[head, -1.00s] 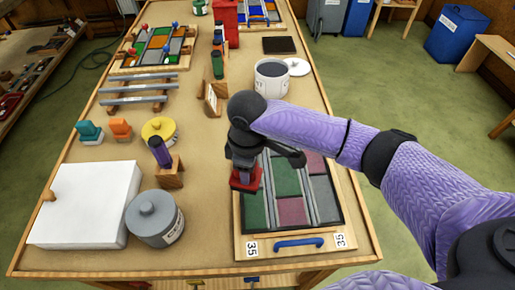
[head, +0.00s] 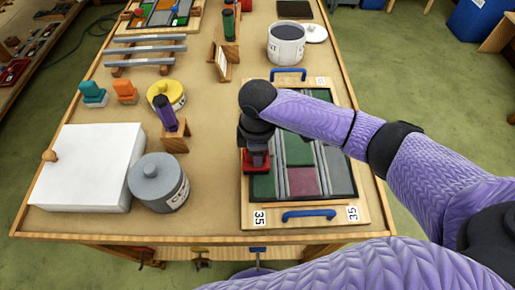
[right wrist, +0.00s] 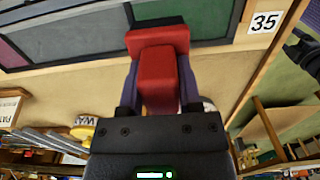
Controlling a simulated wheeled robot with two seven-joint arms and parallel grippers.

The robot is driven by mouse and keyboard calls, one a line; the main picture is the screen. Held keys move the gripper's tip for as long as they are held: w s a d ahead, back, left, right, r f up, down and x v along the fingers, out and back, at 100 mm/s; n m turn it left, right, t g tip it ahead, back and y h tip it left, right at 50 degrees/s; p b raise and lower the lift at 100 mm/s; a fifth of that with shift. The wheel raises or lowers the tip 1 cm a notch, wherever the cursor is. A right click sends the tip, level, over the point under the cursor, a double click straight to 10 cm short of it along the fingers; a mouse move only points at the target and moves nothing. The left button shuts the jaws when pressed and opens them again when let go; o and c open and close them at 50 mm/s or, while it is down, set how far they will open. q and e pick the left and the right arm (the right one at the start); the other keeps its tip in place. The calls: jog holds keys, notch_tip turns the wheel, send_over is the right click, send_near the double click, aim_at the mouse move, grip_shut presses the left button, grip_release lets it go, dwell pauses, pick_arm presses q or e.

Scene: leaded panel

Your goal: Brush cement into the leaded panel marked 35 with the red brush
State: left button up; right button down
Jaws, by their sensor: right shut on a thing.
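The leaded panel (head: 303,180) marked 35 lies on a wooden board at the front right of the bench, with green, grey and mauve panes between grey leads. Its label 35 (head: 259,218) also shows in the right wrist view (right wrist: 264,22). My right gripper (head: 256,148) is over the panel's left side, shut on the red brush (right wrist: 158,75). The brush's red head (head: 255,161) is at the left green pane; whether its bristles touch the glass I cannot tell. My left gripper is not in view.
A grey lidded pot (head: 158,182) and a white box (head: 88,165) stand left of the panel. A wooden block holding a purple-handled tool (head: 174,138) is behind the pot. A white tub of dark stuff (head: 286,43) stands behind the panel. Blue handles (head: 309,214) sit on the board's ends.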

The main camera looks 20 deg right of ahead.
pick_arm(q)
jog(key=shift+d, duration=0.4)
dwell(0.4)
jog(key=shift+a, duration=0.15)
pick_arm(e)
jog(key=shift+f, duration=0.1)
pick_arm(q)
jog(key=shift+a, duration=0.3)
pick_arm(e)
jog(key=shift+f, duration=0.1)
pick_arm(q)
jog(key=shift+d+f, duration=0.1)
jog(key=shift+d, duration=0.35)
pick_arm(e)
jog(key=shift+f, duration=0.1)
